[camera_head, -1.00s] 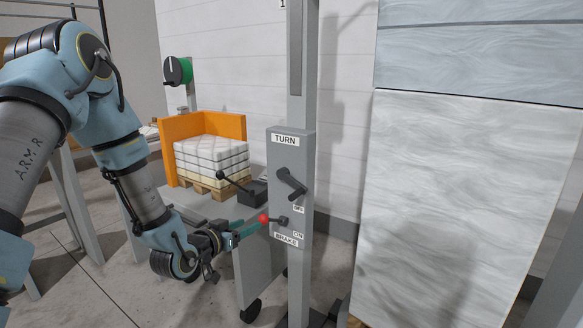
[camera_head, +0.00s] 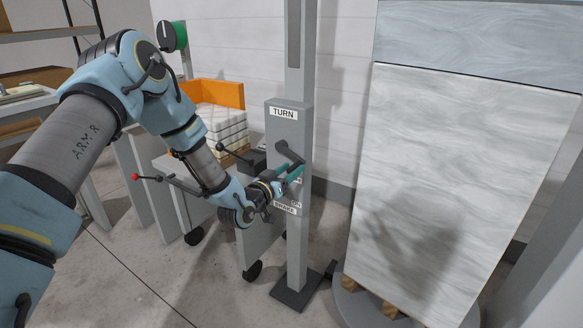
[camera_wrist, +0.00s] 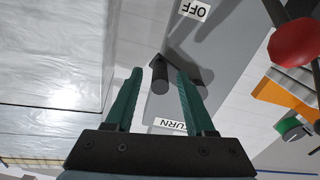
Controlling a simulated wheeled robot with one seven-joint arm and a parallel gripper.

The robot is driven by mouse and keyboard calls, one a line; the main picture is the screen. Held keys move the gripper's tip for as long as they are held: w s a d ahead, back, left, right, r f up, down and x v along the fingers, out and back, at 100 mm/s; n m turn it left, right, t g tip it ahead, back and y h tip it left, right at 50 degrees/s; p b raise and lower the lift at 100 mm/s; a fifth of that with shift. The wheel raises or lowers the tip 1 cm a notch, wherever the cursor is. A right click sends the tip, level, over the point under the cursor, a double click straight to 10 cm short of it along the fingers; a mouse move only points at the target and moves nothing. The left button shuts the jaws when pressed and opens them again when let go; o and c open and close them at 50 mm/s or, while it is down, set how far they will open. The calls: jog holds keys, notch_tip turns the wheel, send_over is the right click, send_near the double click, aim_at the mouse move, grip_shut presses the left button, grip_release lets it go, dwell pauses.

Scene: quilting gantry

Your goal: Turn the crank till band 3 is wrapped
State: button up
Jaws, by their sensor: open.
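The dark crank (camera_head: 285,150) is on the grey post box below the TURN label (camera_head: 283,113). My gripper (camera_head: 290,176) is at its handle end, with green fingers open. In the wrist view the crank's dark handle (camera_wrist: 160,77) lies between the spread fingers (camera_wrist: 158,95), with gaps visible beside it. The large pale mattress-like block (camera_head: 450,180) stands upright at right with glossy film on it. No band number is readable. A red knob (camera_head: 136,177) on a dark rod shows left of my arm and is close in the wrist view (camera_wrist: 295,42); its base is hidden.
The post (camera_head: 299,240) stands on a dark foot plate (camera_head: 300,287). The block rests on a round grey base (camera_head: 365,312). An orange bracket (camera_head: 215,91) and stacked white pads (camera_head: 222,120) are behind my arm. Open floor lies at the front.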

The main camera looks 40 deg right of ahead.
jog(key=shift+w+d, duration=0.1)
jog(key=shift+d, duration=0.25)
jog(key=shift+c, duration=0.3)
grip_shut()
dwell(1.0)
